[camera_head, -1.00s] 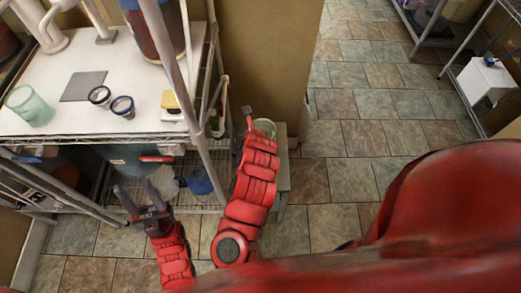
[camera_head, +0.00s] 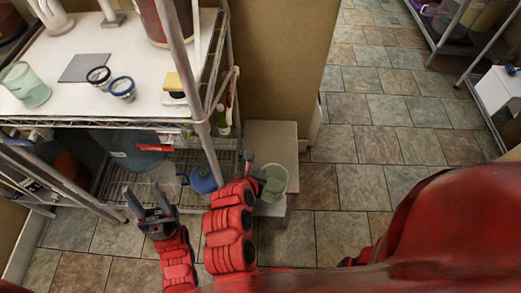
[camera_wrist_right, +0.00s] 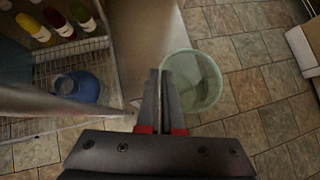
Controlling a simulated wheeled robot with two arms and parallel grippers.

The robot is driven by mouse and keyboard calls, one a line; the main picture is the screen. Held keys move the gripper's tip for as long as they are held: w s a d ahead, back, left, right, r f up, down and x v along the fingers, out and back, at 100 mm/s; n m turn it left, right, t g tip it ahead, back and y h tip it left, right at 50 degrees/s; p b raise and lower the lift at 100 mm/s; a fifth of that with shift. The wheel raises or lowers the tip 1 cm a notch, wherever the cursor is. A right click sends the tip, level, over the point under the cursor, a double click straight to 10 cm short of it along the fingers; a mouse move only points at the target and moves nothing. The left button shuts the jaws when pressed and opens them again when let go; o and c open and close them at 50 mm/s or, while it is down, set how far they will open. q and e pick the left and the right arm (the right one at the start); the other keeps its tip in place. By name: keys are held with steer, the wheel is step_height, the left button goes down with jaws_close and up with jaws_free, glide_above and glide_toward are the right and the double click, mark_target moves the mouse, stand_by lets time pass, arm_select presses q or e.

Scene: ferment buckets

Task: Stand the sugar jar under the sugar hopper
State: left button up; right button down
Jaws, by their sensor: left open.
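A pale green translucent jar (camera_head: 275,184), which I take for the sugar jar, hangs upright in front of the low grey stand; it also shows in the right wrist view (camera_wrist_right: 196,82). My right gripper (camera_head: 257,172) is at the jar's left rim, its fingers (camera_wrist_right: 158,82) close together and pinching the wall. The jar looks empty. My left gripper (camera_head: 147,203) is open and empty, in front of the lower shelf. I cannot tell which thing is the sugar hopper. A similar green jar (camera_head: 25,85) stands on the white top at left.
The low grey stand (camera_head: 268,140) is beside the wire rack, whose post (camera_head: 188,90) rises near my right arm. The rack's white top (camera_head: 50,105) holds two small dark-rimmed jars and a grey mat. A blue jug (camera_head: 204,181) is low down. The tiled floor at right is clear.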

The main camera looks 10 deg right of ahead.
steer(key=w+d+f, duration=0.2)
steer(key=w+f, duration=0.2)
steer(key=w, duration=0.7)
steer(key=shift+f, duration=0.3)
steer(key=shift+d, duration=0.1)
steer(key=c, duration=1.5)
jaws_free()
steer(key=shift+f+b, duration=0.15)
steer(key=shift+b, duration=0.15)
steer(key=o, duration=0.4)
